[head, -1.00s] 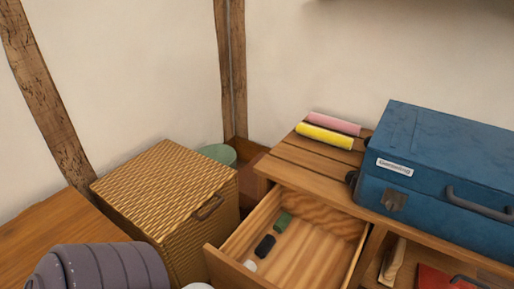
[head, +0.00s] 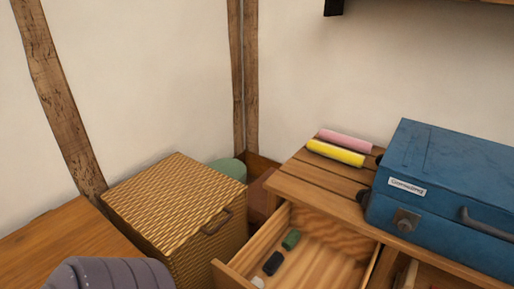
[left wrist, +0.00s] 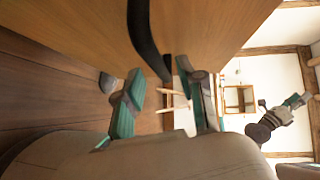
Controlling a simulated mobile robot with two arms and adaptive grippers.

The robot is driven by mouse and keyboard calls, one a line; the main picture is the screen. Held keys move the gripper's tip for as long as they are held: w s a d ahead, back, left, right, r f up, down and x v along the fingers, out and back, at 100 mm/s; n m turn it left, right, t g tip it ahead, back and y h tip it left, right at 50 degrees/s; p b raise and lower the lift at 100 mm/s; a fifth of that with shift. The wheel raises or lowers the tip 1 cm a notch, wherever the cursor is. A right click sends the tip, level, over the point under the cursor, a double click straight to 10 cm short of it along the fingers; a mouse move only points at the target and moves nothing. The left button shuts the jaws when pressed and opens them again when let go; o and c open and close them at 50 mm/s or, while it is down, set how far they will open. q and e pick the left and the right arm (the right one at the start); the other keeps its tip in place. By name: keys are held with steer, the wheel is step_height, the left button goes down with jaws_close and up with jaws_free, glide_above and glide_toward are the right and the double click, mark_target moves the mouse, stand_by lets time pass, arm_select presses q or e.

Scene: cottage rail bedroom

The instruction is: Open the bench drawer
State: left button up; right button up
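The bench drawer (head: 318,250) stands pulled out of the slatted wooden bench (head: 318,180) in the head view. Inside lie a green block (head: 291,239), a black block (head: 273,263) and a whitish one (head: 257,283), cut by the frame edge. A teal-and-dark gripper-like shape (left wrist: 297,101), perhaps my right gripper, shows small at the right.
A blue case (head: 445,185) and pink (head: 345,141) and yellow (head: 335,153) rolls sit on the bench. A wicker box (head: 175,205) stands left of the drawer. A grey-purple ribbed roll (head: 108,274) is at lower left, near a wooden surface (head: 60,235).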

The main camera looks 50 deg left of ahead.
arm_select(q)
steer(key=v, duration=1)
steer(key=shift+s+a, duration=0.1)
steer(key=shift+s, duration=0.05)
